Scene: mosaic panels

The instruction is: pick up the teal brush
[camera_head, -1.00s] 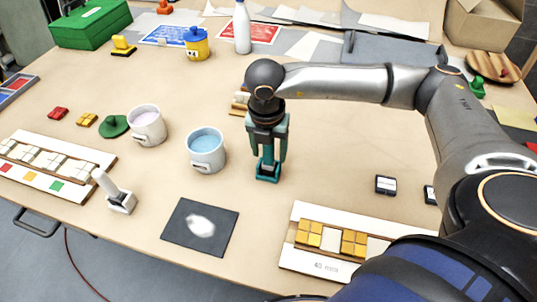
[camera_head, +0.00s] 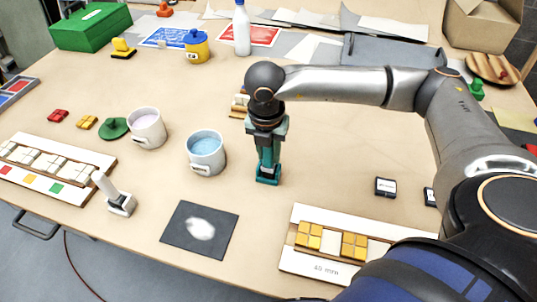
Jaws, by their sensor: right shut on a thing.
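The teal brush (camera_head: 267,175) stands upright on the table, to the right of the pot with blue contents. My right gripper (camera_head: 267,158) points straight down over it and is shut on its upper part. The brush's wider foot shows below the fingers and appears to be at table level; I cannot tell whether it is lifted. The part between the fingers is hidden. My left gripper is not in view.
A white pot with blue liquid (camera_head: 206,154) stands close to the left of the brush. A pot with pale pink contents (camera_head: 147,128) is farther left. A dark mat (camera_head: 181,239) and a white panel (camera_head: 287,258) lie in front.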

